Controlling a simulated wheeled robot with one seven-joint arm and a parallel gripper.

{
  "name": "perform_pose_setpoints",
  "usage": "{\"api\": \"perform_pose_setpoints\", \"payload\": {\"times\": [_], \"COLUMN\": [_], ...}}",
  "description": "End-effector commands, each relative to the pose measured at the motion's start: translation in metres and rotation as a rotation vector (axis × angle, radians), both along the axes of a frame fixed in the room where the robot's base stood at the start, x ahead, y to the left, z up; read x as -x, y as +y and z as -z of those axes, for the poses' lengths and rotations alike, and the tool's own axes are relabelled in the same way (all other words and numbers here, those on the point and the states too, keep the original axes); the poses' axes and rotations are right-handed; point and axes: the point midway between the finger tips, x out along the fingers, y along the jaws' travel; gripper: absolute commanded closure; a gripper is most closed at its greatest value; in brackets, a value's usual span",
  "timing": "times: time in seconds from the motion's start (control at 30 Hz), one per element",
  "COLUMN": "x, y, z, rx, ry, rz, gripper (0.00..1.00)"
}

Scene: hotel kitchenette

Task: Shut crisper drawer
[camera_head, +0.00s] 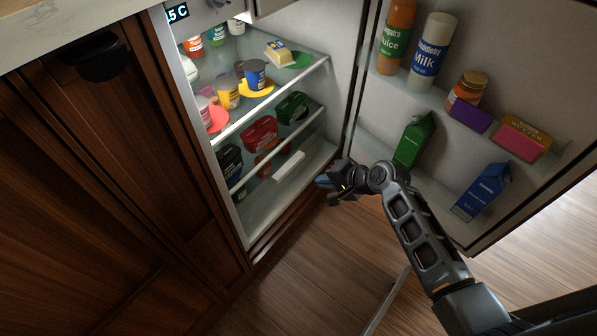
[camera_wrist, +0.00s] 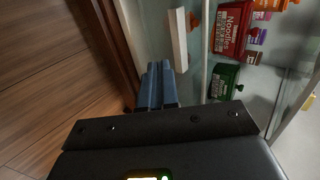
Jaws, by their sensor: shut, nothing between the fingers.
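The crisper drawer is the clear bin at the bottom of the open fridge, with a white bar handle (camera_head: 289,166) on its front. The handle also shows in the wrist view (camera_wrist: 179,40), just beyond my fingertips. My gripper (camera_head: 322,181) is at the fridge opening, to the right of and slightly below the handle in the head view. Its blue fingers (camera_wrist: 158,72) are shut together and empty, with a small gap seen between them and the handle. How far out the drawer stands is hard to tell.
The open fridge door (camera_head: 455,120) stands to the right, its shelves holding a milk bottle (camera_head: 433,52), a green carton (camera_head: 414,140) and a blue carton (camera_head: 482,190). Wooden cabinets (camera_head: 110,170) border the left. The wooden floor (camera_head: 310,270) before the fridge is clear.

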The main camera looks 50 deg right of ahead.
Motion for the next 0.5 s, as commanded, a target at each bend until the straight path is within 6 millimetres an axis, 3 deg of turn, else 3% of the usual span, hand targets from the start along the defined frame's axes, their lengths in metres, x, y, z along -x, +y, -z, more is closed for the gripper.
{"api": "perform_pose_setpoints", "payload": {"times": [0.5], "x": [-0.069], "y": [0.003], "z": [0.067], "rx": [-0.001], "ry": [-0.001], "rz": [-0.001], "gripper": [1.00]}}
